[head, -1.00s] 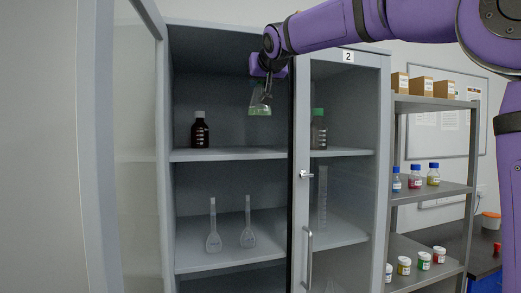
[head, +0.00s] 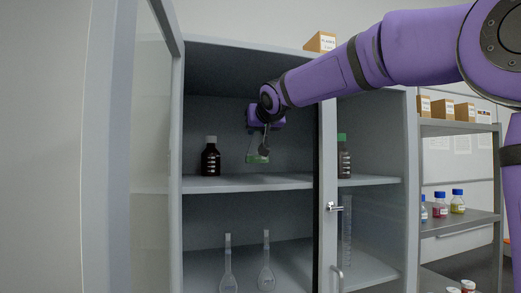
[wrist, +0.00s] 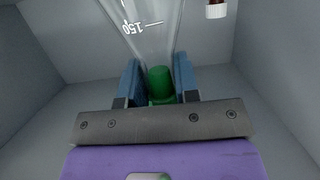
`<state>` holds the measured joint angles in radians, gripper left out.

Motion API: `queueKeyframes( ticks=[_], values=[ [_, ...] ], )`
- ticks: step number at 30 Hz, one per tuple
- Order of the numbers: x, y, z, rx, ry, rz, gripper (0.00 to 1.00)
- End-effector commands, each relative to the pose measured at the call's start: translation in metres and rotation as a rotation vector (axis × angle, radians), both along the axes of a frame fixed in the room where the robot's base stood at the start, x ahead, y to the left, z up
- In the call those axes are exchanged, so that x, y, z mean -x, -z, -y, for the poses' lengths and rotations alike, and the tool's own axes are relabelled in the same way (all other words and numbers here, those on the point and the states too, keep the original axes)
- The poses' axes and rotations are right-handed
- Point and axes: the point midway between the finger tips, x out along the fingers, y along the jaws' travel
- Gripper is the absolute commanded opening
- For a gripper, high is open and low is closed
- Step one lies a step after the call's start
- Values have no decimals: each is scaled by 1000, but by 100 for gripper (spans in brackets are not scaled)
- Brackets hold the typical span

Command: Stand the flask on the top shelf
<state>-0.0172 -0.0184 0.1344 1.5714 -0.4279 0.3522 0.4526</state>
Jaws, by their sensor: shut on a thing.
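The flask (head: 257,151) is clear, cone-shaped glass with green at its base in the head view. My gripper (head: 263,128) is shut on its upper part and holds it roughly upright inside the cabinet's top compartment. Its base appears a little above the top shelf (head: 255,183), with a gap below. In the wrist view, the flask (wrist: 150,30) shows a "150" mark, and a green piece sits between the two blue fingers of my gripper (wrist: 159,85).
A brown bottle (head: 210,157) stands on the shelf left of the flask. A green-capped bottle (head: 343,157) shows behind the glass door (head: 328,150) at right. Two volumetric flasks (head: 266,262) stand on the lower shelf. The top shelf is clear between the bottles.

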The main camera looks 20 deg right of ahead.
Motion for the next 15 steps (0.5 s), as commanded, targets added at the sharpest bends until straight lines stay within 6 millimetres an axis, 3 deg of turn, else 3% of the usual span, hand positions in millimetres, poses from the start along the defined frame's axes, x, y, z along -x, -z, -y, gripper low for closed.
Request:
queueKeyframes(
  ticks=[10, 15],
  values=[
    [0, 38, 0, 2, 0, 0, 0],
    [0, 47, 0, 1, 0, 2, 0]
  ],
)
